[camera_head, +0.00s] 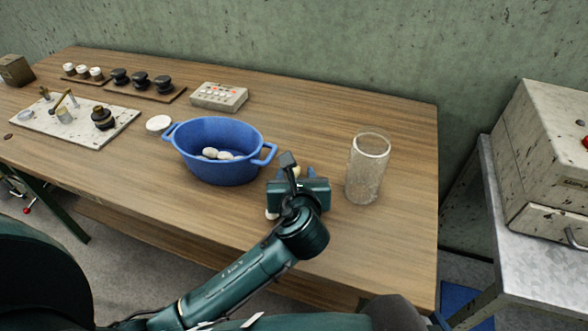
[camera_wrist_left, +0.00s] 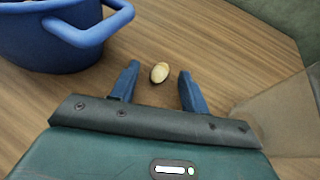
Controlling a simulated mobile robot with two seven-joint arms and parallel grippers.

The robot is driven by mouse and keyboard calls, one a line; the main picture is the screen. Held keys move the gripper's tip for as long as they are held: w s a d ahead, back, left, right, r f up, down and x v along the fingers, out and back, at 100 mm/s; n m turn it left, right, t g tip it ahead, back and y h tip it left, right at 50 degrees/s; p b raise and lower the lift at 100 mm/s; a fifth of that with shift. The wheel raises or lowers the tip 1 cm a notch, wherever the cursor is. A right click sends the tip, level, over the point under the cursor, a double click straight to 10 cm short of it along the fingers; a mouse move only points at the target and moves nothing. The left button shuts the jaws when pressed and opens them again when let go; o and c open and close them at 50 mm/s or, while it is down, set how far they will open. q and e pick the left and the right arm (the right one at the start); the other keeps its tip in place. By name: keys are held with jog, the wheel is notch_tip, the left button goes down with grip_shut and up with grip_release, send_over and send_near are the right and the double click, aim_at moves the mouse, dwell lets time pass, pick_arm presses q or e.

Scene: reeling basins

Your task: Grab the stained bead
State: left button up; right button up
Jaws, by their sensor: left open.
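The stained bead, a small cream oval with a yellowish tint (camera_wrist_left: 159,72), lies on the wooden table in the left wrist view. It sits between the blue fingertips of my left gripper (camera_wrist_left: 157,80), which is open, with a gap on each side and the bead slightly nearer the left finger. In the head view my left gripper (camera_head: 298,173) is over the table between the blue basin and the glass; the bead (camera_head: 296,171) shows only in a small part behind it. My right gripper is not in view.
A blue two-handled basin (camera_head: 219,168) holds several white ovals, its handle close to the left of my gripper. A clear glass cylinder (camera_head: 367,170) stands close to the right. A small pale object (camera_head: 272,214) shows beside my gripper. A keypad box (camera_head: 218,97) stands behind.

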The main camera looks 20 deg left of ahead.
pick_arm(q)
jog(key=shift+s+f, duration=0.1)
jog(key=shift+f, duration=0.05)
jog(key=shift+c, duration=0.5)
jog(key=c, duration=0.6)
jog(key=shift+c, duration=0.2)
